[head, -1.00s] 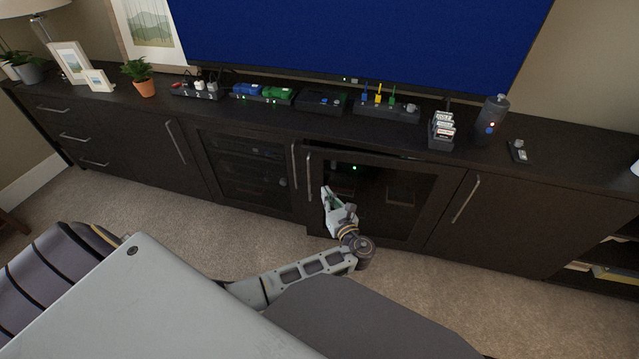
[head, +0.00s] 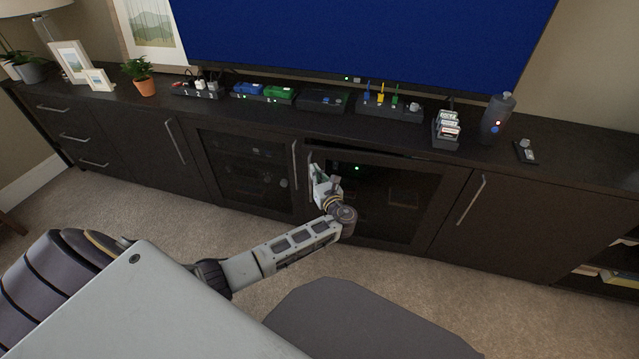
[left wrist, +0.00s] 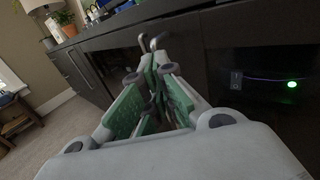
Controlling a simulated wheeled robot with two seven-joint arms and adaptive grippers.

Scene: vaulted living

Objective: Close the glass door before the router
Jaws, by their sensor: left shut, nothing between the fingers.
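The right-hand glass door (head: 428,208) is a dark-framed door in the low cabinet. It looks nearly flush, with a narrow dark gap along its top edge; I cannot tell whether it is fully closed. A green light (head: 357,168) shows behind its glass, and also in the left wrist view (left wrist: 291,84); the router's body is too dark to make out. My left gripper (head: 316,171) is shut and empty at the door's left edge, overlapping its handle. It also shows in the left wrist view (left wrist: 150,82). I cannot tell whether it touches the door. My right gripper is not in view.
Another glass door (head: 243,172) is shut to the left, with a bar handle (head: 294,165). A solid door (head: 510,215) stands to the right. The cabinet top holds a potted plant (head: 140,76), a card holder (head: 447,130) and a dark cylinder (head: 496,118). Carpet (head: 200,240) in front is clear.

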